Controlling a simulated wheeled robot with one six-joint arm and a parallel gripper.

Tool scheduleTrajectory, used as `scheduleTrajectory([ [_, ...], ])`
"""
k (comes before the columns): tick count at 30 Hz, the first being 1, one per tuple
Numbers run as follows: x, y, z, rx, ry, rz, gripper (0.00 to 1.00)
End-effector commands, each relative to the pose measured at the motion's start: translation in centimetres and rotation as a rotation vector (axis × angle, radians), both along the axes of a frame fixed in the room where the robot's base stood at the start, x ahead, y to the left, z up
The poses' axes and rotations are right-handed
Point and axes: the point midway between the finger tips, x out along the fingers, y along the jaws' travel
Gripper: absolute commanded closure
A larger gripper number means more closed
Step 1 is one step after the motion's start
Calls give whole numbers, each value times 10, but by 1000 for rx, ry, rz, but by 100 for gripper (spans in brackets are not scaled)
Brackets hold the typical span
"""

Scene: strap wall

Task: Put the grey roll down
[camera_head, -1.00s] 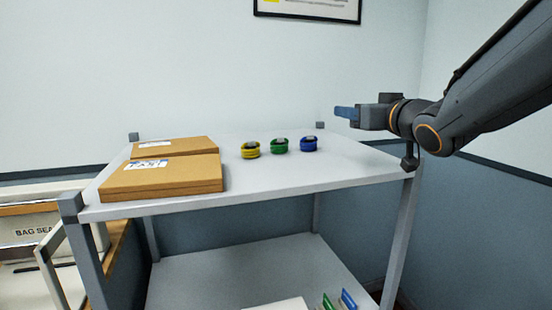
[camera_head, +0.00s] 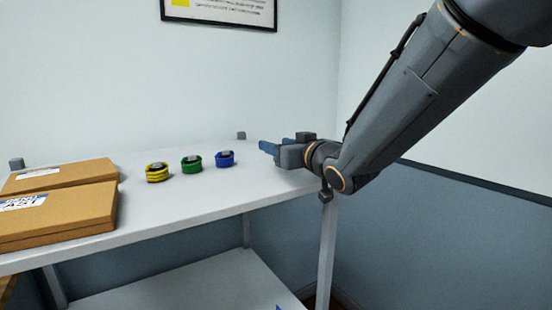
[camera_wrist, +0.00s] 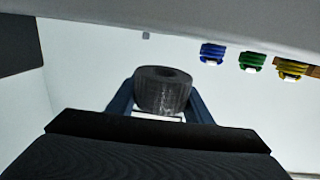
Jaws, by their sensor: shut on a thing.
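The grey roll (camera_wrist: 162,90), dark and ribbed with a hole in its top, sits between the two blue fingers of my gripper (camera_wrist: 162,100) in the wrist view. My gripper is shut on it. In the head view my gripper (camera_head: 268,147) is low over the right end of the white shelf top (camera_head: 200,205), right of the blue roll (camera_head: 225,159). The grey roll is hidden there behind the gripper. I cannot tell whether it touches the shelf.
A green roll (camera_head: 192,164) and a yellow roll (camera_head: 157,172) stand in a row left of the blue one. Brown boxes (camera_head: 65,214) lie at the left. A corner post (camera_head: 241,135) stands at the back. The shelf front between boxes and gripper is clear.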

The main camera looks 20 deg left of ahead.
Motion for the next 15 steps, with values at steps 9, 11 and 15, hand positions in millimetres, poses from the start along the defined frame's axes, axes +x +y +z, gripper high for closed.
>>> scheduleTrajectory([
  [9, -1, 1, -35, -1, 2, 2, 77],
  [11, -1, 2, -36, 0, 0, 2, 77],
  [15, -1, 2, -35, 0, 0, 3, 77],
])
